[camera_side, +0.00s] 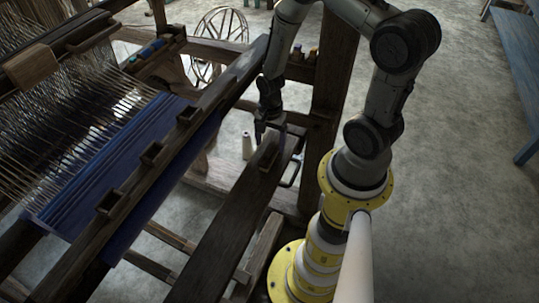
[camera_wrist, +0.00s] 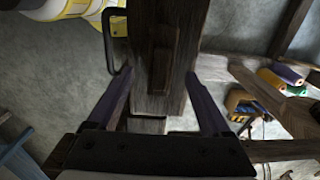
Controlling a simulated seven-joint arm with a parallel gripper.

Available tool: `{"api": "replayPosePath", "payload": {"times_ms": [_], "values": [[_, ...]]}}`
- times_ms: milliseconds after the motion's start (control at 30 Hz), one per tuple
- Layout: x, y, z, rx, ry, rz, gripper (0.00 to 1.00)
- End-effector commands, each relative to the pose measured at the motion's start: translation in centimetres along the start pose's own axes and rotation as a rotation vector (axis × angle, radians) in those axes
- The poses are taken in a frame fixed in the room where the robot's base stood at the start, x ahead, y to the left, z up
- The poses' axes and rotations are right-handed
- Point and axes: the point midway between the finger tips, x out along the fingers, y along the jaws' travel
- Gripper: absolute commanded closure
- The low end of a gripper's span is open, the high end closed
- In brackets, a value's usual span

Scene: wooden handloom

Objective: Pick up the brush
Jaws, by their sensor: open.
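A dark wooden block-shaped piece (camera_side: 268,154), which looks like the brush, lies on top of the long wooden bench beam (camera_side: 232,205). I cannot make out any bristles. My gripper (camera_side: 269,140) points down just above that beam, at the piece's far end. In the wrist view my gripper's two fingers (camera_wrist: 160,73) are spread apart, one on each side of the beam. The dark piece (camera_wrist: 164,48) shows between and beyond the fingertips, and nothing is held. I cannot tell whether the fingers touch anything.
The loom, with blue cloth (camera_side: 120,165) and a dark front beam, stands at the left. A black handle (camera_side: 292,172) sticks out beside the bench. A pale cone (camera_side: 247,146) stands beyond the bench. Colored spools (camera_wrist: 268,76) lie at the right.

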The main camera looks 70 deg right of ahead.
Motion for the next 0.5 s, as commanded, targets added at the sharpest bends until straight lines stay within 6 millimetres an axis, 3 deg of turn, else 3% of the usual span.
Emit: {"api": "replayPosePath", "payload": {"times_ms": [200, 500], "values": [[3.2, -0.1, 0.3, 0.000, -0.002, 0.004, 0.18], [3.9, -0.1, 0.3, 0.000, -0.001, 0.001, 0.18]]}}
